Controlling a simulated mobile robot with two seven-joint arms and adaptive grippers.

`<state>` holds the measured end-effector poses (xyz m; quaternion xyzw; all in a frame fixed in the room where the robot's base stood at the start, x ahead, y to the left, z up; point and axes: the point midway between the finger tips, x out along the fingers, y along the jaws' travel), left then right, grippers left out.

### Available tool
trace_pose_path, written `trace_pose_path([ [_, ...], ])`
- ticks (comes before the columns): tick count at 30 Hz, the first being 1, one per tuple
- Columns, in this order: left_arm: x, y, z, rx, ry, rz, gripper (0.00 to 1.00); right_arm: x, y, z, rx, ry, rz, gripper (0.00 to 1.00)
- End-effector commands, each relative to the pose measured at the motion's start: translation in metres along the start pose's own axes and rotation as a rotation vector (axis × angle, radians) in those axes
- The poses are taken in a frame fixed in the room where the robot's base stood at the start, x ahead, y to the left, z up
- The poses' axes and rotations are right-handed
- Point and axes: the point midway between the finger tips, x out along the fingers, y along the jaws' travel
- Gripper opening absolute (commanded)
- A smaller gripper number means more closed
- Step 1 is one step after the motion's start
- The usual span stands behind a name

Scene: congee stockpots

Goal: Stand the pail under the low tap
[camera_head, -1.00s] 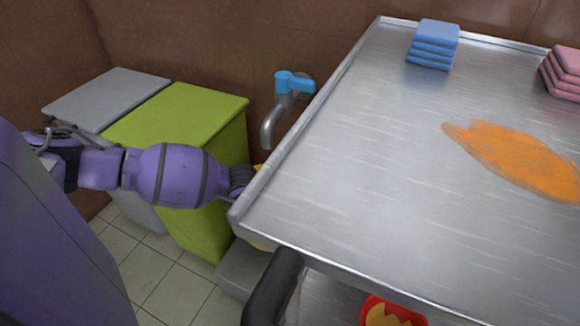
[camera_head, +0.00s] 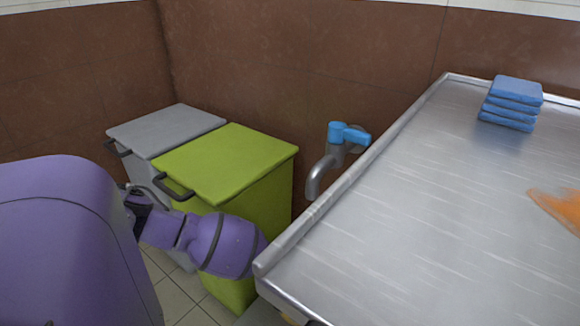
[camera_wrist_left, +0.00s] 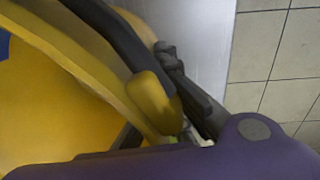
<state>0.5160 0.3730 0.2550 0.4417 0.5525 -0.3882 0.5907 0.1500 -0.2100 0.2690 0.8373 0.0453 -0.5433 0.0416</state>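The yellow pail (camera_wrist_left: 45,115) fills the left of the left wrist view, with a blue patch at its edge. My left gripper (camera_wrist_left: 158,88) has its dark fingers close around a yellow part at the pail's rim or handle; it appears shut on it. In the head view the left gripper is hidden behind the steel table's edge, and only a sliver of yellow shows at the bottom. The tap (camera_head: 320,176), with a blue lever (camera_head: 346,134), sticks out from the brown wall left of the table. My right gripper is not in view.
The steel table (camera_head: 430,200) fills the right, its raised edge beside the tap. A green bin (camera_head: 235,165) and a grey bin (camera_head: 165,130) stand at left by the wall. Blue folded cloths (camera_head: 510,105) lie on the table. A grey slab (camera_wrist_left: 190,40) lies beyond the pail.

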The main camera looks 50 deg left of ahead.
Motion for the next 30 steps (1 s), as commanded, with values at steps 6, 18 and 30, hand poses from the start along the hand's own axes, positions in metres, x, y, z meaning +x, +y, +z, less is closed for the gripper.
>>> trace_pose_path([
  [6,0.002,0.001,0.0,0.0,-0.001,0.001,0.0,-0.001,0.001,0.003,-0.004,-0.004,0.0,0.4],
  [18,0.002,0.0,0.0,0.0,0.0,0.0,0.23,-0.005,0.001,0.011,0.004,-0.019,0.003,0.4],
  [30,-0.045,0.002,0.0,0.003,-0.001,0.005,0.23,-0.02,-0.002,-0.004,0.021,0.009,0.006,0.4],
])
